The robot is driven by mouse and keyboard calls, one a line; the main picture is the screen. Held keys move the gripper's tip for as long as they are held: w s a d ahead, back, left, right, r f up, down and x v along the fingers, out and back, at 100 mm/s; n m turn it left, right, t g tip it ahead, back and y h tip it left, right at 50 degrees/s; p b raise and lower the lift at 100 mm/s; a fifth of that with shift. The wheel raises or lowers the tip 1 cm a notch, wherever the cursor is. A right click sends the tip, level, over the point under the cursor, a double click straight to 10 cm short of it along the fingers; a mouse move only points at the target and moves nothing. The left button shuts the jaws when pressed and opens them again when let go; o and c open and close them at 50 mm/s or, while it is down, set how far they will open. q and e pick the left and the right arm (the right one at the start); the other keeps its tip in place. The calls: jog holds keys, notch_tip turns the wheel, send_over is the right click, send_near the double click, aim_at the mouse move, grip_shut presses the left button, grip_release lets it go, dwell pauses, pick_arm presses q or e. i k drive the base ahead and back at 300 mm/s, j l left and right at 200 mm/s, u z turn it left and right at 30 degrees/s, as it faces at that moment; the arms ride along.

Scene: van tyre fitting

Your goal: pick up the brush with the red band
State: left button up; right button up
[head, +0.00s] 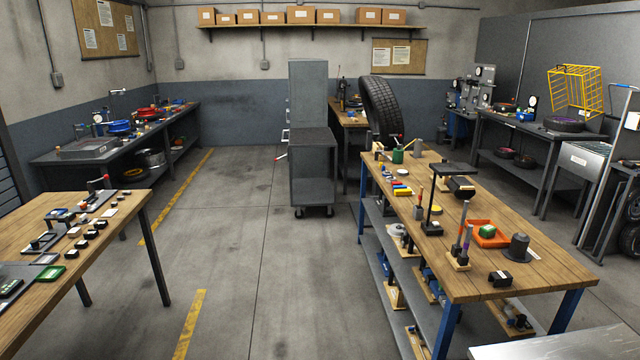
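On the wooden workbench (540,272) at the right, a thin upright item with a red-orange part (420,198) stands near the middle, just left of a black lamp-like stand (436,200). It may be the brush with the red band, but it is too small to be sure. Nearer the front, a small wooden holder (457,262) carries upright sticks, one with a purple part (467,238). I cannot make out a red band on these. Neither of my grippers is in view.
Near the sticks are an orange tray (488,239) with a green item, a dark pot (519,247) and a black block (499,279). A grey cart (313,170) stands behind. The floor between this bench and the left table (105,232) is clear.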

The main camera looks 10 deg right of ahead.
aim_at(419, 205)
jog(key=i+z, duration=0.15)
jog(key=i, duration=0.4)
jog(key=i+j+z, duration=0.15)
jog(key=i, duration=0.35)
jog(key=i+j+z, duration=0.15)
jog(key=i, duration=0.4)
